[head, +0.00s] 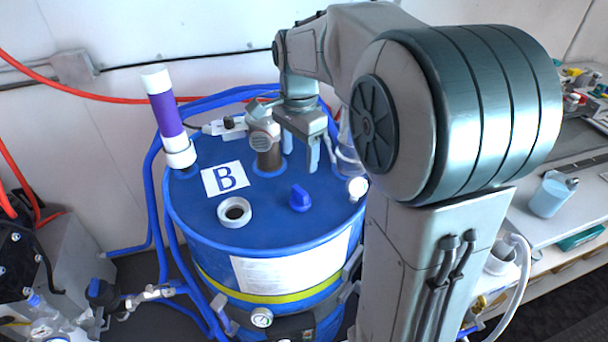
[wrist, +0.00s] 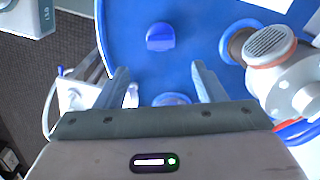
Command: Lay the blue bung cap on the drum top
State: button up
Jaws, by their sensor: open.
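The blue bung cap (head: 300,198) is on the blue drum top (head: 270,222), right of centre, with its raised grip ridge up. It also shows in the wrist view (wrist: 160,38), beyond my fingertips. My gripper (head: 301,155) is open over the back right of the drum top, behind the cap and apart from it. In the wrist view the fingers (wrist: 166,72) are spread with nothing held between them. A blue ring (wrist: 171,99) shows low between the fingers, partly hidden by my gripper body.
A grey metal fitting (head: 267,145) stands just left of my gripper. A white-collared opening (head: 235,212), a "B" label (head: 225,178) and a tall white-and-purple tube (head: 168,118) are on the drum's left side. The drum top around the cap is clear.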

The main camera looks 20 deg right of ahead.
jog(key=s+f+n+t, duration=0.3)
jog(key=s+n, duration=1)
jog(key=s, duration=0.5)
jog(key=shift+f, duration=0.6)
jog(key=shift+a, duration=0.1)
